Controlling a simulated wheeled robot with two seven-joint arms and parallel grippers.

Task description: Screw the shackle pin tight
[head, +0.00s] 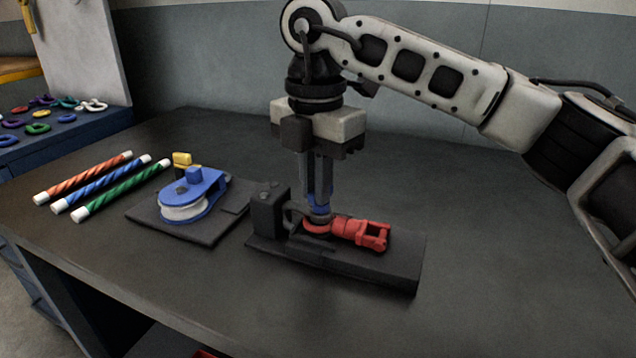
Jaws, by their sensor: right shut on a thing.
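My right gripper (319,200) points straight down over the black fixture (385,273) at the middle of the table. A dark shackle (293,212) sits beside the fixture's upright block (268,212), partly hidden behind the fingers. A red swivel piece (348,229) lies on the fixture, its round end directly under the fingertips and its forked end to the right. How deep the pin sits cannot be told. My left gripper is not in view.
A blue block with a white wheel (184,212) lies on a black plate left of the fixture, with a yellow piece (182,159) behind it. Orange, blue and green striped rods (100,186) lie further left. Coloured rings lie on a blue cabinet (75,133). The table's right side is clear.

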